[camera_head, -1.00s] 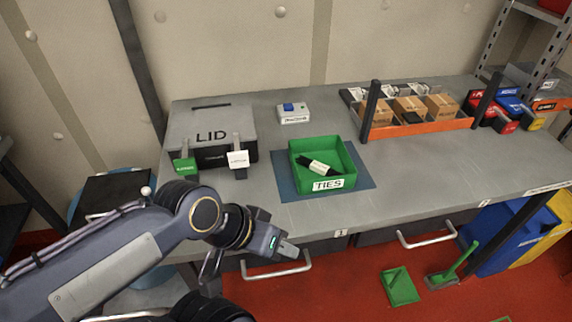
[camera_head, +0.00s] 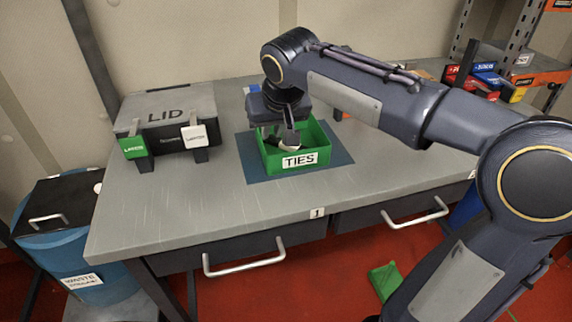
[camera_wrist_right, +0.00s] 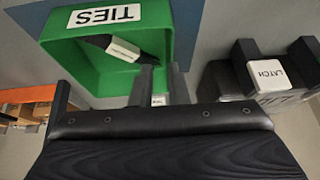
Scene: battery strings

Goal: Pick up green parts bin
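The green parts bin (camera_head: 318,140), labelled TIES, sits on a dark blue mat (camera_head: 254,168) on the grey bench. A dark item with a white band lies inside; in the right wrist view this dark item (camera_wrist_right: 97,41) shows beside the bin's wall (camera_wrist_right: 75,78). My right gripper (camera_head: 278,137) points down at the bin's left side, one finger inside and one outside the left wall. In the right wrist view the gripper (camera_wrist_right: 163,72) shows a gap between its fingers. Whether they touch the wall is unclear. My left gripper is out of view.
A grey LID case (camera_head: 170,105) with a green tag (camera_head: 134,148) and a white LATCH tag (camera_head: 194,136) stands left of the bin. A blue waste drum (camera_head: 75,245) stands beside the bench. The bench front is clear. My right arm hides its right side.

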